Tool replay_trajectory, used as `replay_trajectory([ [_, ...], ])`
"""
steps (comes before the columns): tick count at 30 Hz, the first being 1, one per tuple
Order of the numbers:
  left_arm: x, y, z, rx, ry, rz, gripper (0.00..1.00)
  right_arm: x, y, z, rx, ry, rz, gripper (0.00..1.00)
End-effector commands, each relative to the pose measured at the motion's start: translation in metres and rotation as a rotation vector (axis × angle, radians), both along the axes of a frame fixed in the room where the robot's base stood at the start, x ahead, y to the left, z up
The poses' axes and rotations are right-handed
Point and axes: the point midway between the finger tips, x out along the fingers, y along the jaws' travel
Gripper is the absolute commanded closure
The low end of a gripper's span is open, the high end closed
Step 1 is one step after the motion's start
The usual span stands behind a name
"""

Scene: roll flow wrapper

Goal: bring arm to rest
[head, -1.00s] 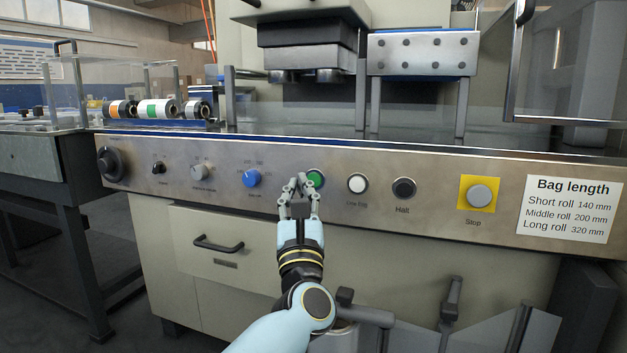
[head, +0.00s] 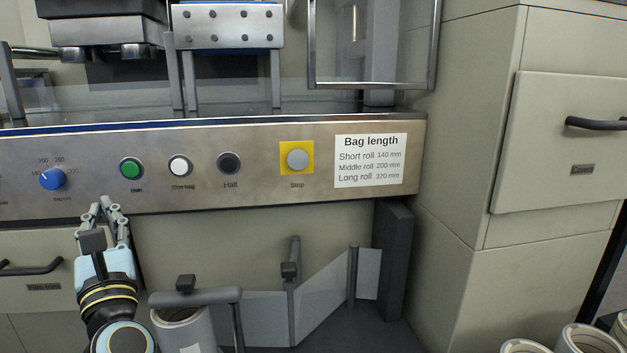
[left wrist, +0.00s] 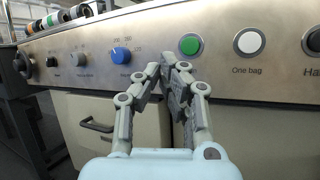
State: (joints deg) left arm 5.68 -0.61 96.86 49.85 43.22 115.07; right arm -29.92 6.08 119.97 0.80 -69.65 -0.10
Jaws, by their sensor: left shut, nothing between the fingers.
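My left gripper (head: 103,207) is at the lower left of the head view, just below the control panel (head: 225,195) of the wrapper. Its fingers are together with nothing between them. The left wrist view also shows the fingertips (left wrist: 166,68) closed, in front of the panel's lower part, between the blue bag-length dial (left wrist: 121,55) and the green button (left wrist: 190,44). In the head view the green button (head: 131,168) is above and right of the fingertips, apart from them. The blue dial (head: 53,179) is to their upper left. My right gripper is not in view.
Right of the green button are the white one-bag button (head: 180,166), the Halt button (head: 229,163) and the Stop button (head: 298,159). Below are a chute with grey walls (head: 325,290) and a white roll (head: 184,330). A beige cabinet (head: 470,200) stands at right.

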Motion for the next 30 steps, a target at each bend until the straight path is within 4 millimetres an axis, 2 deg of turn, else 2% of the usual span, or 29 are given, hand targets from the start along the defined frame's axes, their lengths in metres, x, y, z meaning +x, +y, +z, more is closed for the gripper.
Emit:
replay_trajectory([
  [1,-0.02,-0.001,-0.02,0.031,0.059,-0.012,1.0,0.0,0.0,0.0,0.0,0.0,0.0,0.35],
  [2,-0.029,-0.005,-0.031,0.064,0.107,-0.034,1.0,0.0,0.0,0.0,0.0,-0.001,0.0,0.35],
  [5,-0.052,-0.035,-0.074,0.308,0.387,-0.146,1.0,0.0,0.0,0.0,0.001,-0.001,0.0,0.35],
  [8,-0.077,-0.068,-0.121,0.627,0.675,-0.271,1.0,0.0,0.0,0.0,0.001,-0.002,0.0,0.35],
  [11,-0.116,-0.095,-0.174,1.014,0.949,-0.424,1.0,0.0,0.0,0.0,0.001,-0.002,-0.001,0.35],
  [12,-0.136,-0.103,-0.195,1.189,1.049,-0.497,1.0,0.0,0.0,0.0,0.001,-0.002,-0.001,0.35],
  [15,-0.191,-0.112,-0.24,1.629,1.237,-0.7,1.0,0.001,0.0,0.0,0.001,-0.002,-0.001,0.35],
  [19,-0.25,-0.106,-0.272,2.086,1.332,-0.949,1.0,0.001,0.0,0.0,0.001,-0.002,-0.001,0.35],
  [24,-0.296,-0.09,-0.286,2.509,1.3,-1.233,1.0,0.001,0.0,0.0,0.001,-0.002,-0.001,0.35],
  [25,-0.302,-0.087,-0.287,-2.563,-1.277,1.279,1.0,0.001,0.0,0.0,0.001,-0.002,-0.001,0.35],
  [30,-0.339,-0.074,-0.293,-2.361,-0.917,1.308,1.0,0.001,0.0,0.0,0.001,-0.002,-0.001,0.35],
])
